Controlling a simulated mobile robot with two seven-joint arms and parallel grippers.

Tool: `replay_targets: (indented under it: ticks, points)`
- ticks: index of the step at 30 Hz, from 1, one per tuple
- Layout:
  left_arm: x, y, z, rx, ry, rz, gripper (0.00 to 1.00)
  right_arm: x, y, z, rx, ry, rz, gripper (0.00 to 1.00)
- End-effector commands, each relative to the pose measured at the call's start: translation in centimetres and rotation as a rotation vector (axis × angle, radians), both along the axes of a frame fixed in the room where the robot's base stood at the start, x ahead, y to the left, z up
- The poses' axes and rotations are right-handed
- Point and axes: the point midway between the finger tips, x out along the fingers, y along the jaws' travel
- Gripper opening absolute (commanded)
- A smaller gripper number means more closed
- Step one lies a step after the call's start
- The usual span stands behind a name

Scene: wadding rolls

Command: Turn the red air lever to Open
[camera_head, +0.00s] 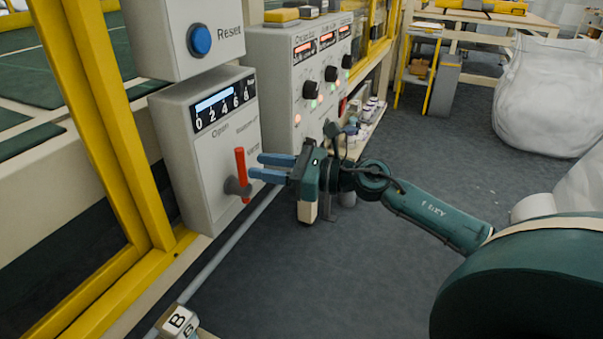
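The red air lever (241,173) stands nearly upright on a dark round hub on the front of a grey box (190,185). The word "Open" is printed to the upper left of the lever, and smaller labels to its right are hard to read. My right gripper (254,166) comes in from the right with its two blue fingers pointing at the lever. The fingers are apart with nothing between them. Their tips are just to the right of the lever; I cannot tell if they touch it. My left gripper is not in view.
A gauge (222,107) tops the lever box. A box with a blue Reset button (199,40) sits above. A panel with black knobs (310,75) stands behind my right gripper. A yellow frame (105,120) is at left. Open floor (330,280) lies to the right.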

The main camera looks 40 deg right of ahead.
Motion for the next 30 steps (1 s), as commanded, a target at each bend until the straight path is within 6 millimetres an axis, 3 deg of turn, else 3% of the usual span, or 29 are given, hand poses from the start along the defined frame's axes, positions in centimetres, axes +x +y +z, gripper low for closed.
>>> replay_targets:
  ticks: [13,30]
  points:
    - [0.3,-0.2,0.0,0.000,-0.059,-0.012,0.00,-5.0,-4.4,-0.1,0.002,0.003,0.000,0.34]
    - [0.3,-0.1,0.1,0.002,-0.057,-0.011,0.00,-5.8,-5.1,0.0,-0.001,-0.001,0.000,0.34]
